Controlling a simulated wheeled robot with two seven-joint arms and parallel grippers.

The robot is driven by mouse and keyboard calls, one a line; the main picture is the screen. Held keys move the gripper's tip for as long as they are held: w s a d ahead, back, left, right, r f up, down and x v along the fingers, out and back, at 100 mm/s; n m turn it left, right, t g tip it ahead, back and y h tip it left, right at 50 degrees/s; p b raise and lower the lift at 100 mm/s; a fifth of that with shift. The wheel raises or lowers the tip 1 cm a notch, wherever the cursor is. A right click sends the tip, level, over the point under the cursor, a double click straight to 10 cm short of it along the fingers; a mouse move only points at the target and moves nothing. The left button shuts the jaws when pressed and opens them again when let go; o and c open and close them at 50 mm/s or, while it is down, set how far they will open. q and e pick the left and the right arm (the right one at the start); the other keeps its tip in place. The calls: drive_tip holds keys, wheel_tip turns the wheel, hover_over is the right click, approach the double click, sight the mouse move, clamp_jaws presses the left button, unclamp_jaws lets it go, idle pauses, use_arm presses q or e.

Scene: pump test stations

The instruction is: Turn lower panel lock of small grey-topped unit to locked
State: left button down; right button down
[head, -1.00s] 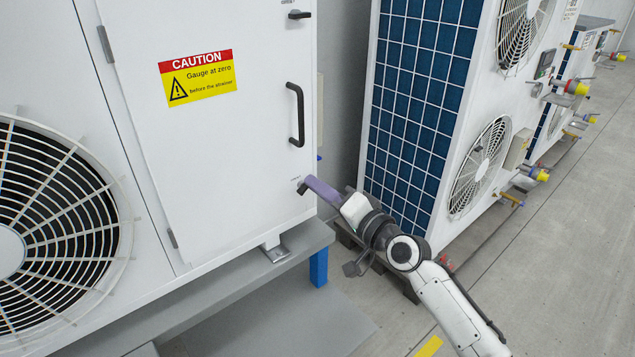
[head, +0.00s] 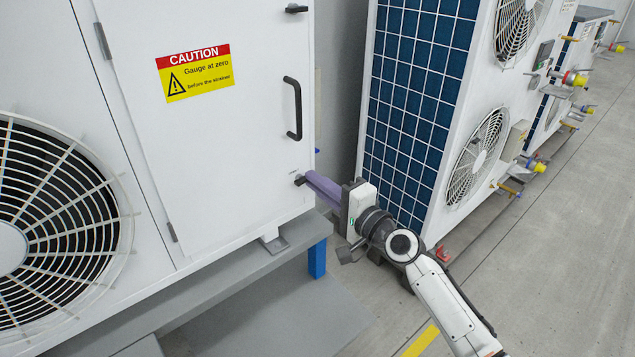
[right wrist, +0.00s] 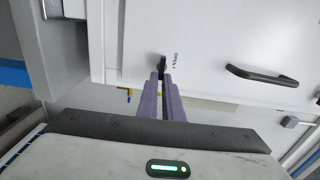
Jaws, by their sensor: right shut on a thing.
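The lower panel lock (head: 299,181) is a small black knob low on the right edge of the white unit's door (head: 215,150). It also shows in the right wrist view (right wrist: 162,62), with the word OPEN printed beside it. My right gripper (head: 307,179) has its purple fingers shut on the lock; they also show in the wrist view (right wrist: 161,77). The fingertips cover part of the lock, so its exact angle is hard to read. The unit's top is out of view. My left gripper is not in view.
A black door handle (head: 294,108) and an upper lock (head: 296,9) sit above on the same door. A yellow caution label (head: 195,73) is on the door. Another unit with a blue finned side (head: 415,105) stands close behind my right gripper.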

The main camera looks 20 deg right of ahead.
drive_tip(key=shift+d, duration=0.1)
drive_tip(key=c, duration=1.9)
unclamp_jaws()
drive_tip(key=shift+s, duration=0.1)
drive_tip(key=v, duration=1)
